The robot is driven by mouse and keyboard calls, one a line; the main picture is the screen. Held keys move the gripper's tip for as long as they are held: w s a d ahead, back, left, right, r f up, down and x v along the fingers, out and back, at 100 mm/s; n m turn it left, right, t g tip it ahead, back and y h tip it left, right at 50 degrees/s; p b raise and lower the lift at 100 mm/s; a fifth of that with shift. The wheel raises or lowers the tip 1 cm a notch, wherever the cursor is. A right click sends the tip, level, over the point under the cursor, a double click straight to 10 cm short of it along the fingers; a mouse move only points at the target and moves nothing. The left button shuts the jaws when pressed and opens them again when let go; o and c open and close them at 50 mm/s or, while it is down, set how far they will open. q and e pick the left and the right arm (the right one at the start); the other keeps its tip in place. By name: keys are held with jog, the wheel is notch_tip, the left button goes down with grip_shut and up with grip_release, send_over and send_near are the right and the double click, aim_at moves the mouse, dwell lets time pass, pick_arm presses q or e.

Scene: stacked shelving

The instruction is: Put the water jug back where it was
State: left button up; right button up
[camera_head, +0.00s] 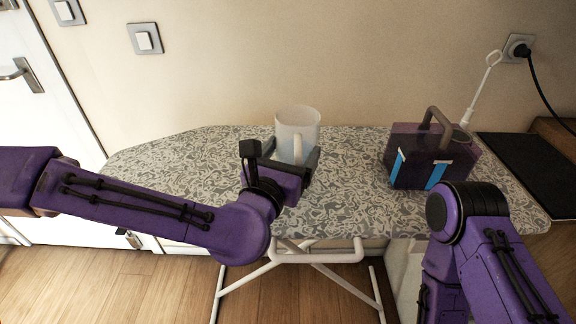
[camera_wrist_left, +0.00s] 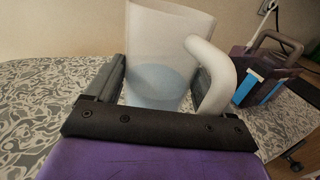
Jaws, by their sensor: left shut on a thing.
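The water jug (camera_head: 298,117) is a translucent white pitcher, upright over the patterned ironing board (camera_head: 190,160). In the left wrist view the jug (camera_wrist_left: 160,55) shows bluish water low inside, and its white handle (camera_wrist_left: 216,72) faces my gripper. My left gripper (camera_head: 290,156) is shut on the jug, with one dark finger on each side in the left wrist view (camera_wrist_left: 168,90). The jug's base is hidden behind the gripper, so I cannot tell whether it touches the board. My right arm shows at the lower right, but its gripper is out of view.
A purple box with a grey handle and blue strips (camera_head: 425,160) stands on the board's right part. Behind it is a white wand (camera_head: 480,88). A black cord (camera_head: 545,82) hangs from a wall socket (camera_head: 517,48). The board's left part is clear.

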pick_arm(q)
jog(key=f, duration=0.2)
jog(key=w+f, duration=0.1)
jog(key=f, duration=0.1)
jog(key=shift+a+f, duration=0.15)
jog(key=shift+f, duration=0.05)
